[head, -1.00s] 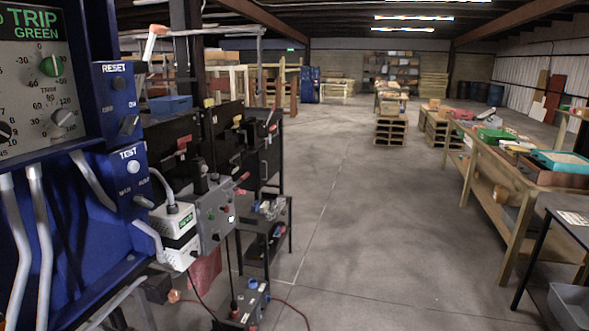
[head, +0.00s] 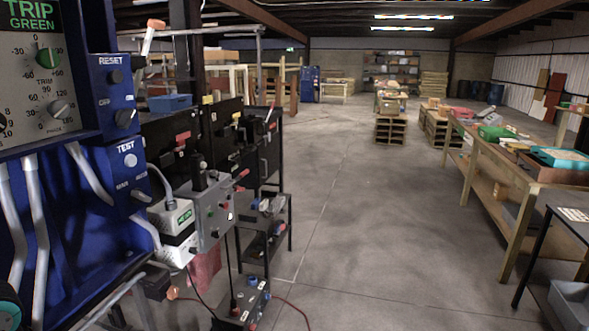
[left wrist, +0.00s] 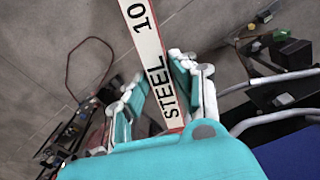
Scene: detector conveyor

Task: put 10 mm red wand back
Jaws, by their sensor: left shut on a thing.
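The wand (left wrist: 146,38) is a long flat white bar with dark lettering reading "10" and "STEEL"; a thin red edge shows near its lower end. In the left wrist view my left gripper (left wrist: 160,80), teal with pale finger links, is shut on the wand near the "STEEL" lettering. The wand runs up past the top edge of that view, so its far end is hidden. In the head view only a dark and teal part of my left arm shows in the bottom left corner; the wand is not seen there. My right gripper is in neither view.
A blue detector cabinet (head: 85,215) with knobs and pipes stands close at the left. A grey control box (head: 213,212) and a black shelf stand (head: 262,232) are beside it. A wooden workbench (head: 510,180) is at the right. Open concrete floor (head: 370,240) lies between.

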